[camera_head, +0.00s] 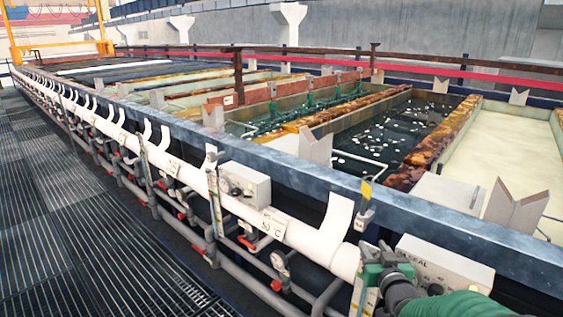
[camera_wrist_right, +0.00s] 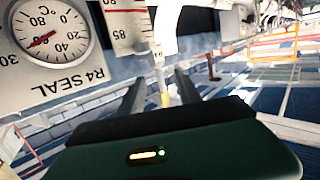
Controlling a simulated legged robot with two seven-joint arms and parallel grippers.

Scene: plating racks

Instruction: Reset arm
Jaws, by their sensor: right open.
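My right gripper (camera_head: 376,272) is at the bottom right of the head view, in front of the pipe and tank rim. In the right wrist view its two dark fingers stand apart (camera_wrist_right: 160,90), with nothing held between them. A panel with a round °C dial (camera_wrist_right: 48,35) and red needle, marked "R4 SEAL", is at the upper left of that view. A scale strip (camera_wrist_right: 126,25) stands beside it. The same panel appears as a pale box (camera_head: 445,265) just right of my gripper in the head view. My left gripper is not in view.
A long white pipe (camera_head: 300,238) with valves and gauges runs along the tank's blue-grey rim (camera_head: 330,190). A yellow-tagged fitting (camera_head: 365,200) stands above my gripper. Open baths (camera_head: 385,135) lie behind the rim. A dark grated walkway (camera_head: 70,225) is clear at left.

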